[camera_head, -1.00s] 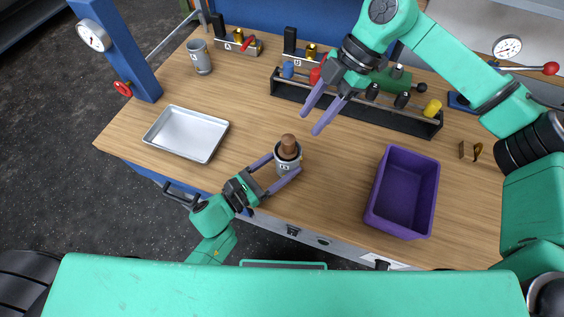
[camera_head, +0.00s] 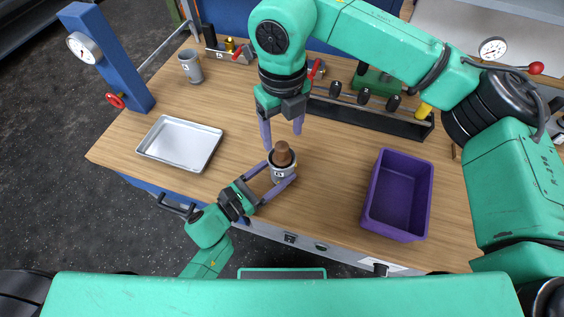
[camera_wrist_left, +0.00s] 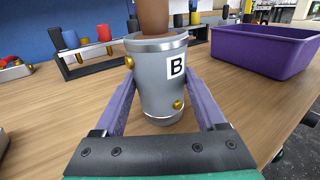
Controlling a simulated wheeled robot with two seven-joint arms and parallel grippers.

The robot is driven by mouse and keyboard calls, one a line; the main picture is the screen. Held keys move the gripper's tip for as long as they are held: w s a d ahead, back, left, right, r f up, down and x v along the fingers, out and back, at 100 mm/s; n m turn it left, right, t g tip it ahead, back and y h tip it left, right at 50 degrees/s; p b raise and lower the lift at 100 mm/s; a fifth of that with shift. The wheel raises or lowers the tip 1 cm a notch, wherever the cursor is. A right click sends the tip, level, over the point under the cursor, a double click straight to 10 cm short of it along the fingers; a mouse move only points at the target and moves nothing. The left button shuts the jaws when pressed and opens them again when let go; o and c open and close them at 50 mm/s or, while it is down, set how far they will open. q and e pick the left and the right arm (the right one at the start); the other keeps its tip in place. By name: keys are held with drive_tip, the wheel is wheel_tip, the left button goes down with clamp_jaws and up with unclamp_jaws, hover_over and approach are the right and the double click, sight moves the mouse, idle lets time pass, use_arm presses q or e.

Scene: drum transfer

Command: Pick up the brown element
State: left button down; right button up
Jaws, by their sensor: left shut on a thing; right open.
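The brown element (camera_head: 282,153) stands upright in a grey metal cup (camera_head: 281,176), with its top sticking out above the rim. In the left wrist view the cup (camera_wrist_left: 162,85) bears a white "B" label, and the lower part of the brown element (camera_wrist_left: 152,15) shows above it. My left gripper (camera_head: 278,178) is shut on the cup, one finger on each side. My right gripper (camera_head: 283,138) is open and empty, pointing down just above and behind the brown element. Its fingers are apart from the element as far as the head view shows.
A purple bin (camera_head: 398,194) stands to the right and a shallow metal tray (camera_head: 180,143) to the left. Another grey cup (camera_head: 190,66) stands at the back left. A dark rack (camera_head: 370,119) lies behind, partly hidden by my right arm. A blue post with a gauge (camera_head: 106,58) rises at the left.

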sight(282, 145)
drive_tip(key=f, duration=0.6)
drive_tip(key=shift+w+f, duration=0.2)
drive_tip(key=shift+f, duration=0.2)
clamp_jaws()
idle(0.9)
